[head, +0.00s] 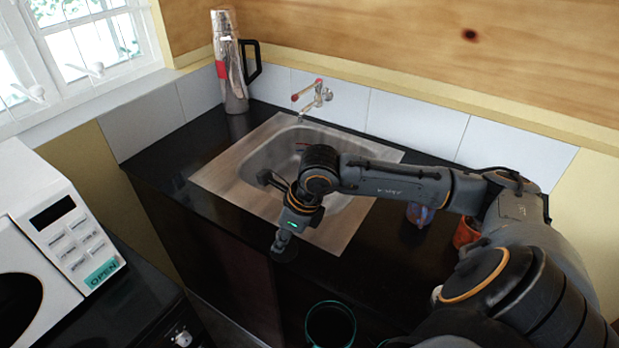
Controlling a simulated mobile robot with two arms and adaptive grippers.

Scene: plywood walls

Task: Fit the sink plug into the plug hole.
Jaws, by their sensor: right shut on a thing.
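The steel sink (222,176) is set in the black counter, its basin partly covered by my right arm. I cannot make out the plug hole; the arm and gripper hide part of the basin floor. My right gripper (282,238) points down at the sink's front edge, near the counter's front. It is shut on a small dark thing (285,251) at its fingertips, which looks like the sink plug, though it is hard to tell against the black counter. My left gripper is out of view.
A tap (318,95) is on the tiled wall behind the sink. A tall metal flask (229,70) stands in the back left corner. A blue-purple item (419,214) and an orange one (466,233) sit right of the sink. A white microwave (60,240) is at left.

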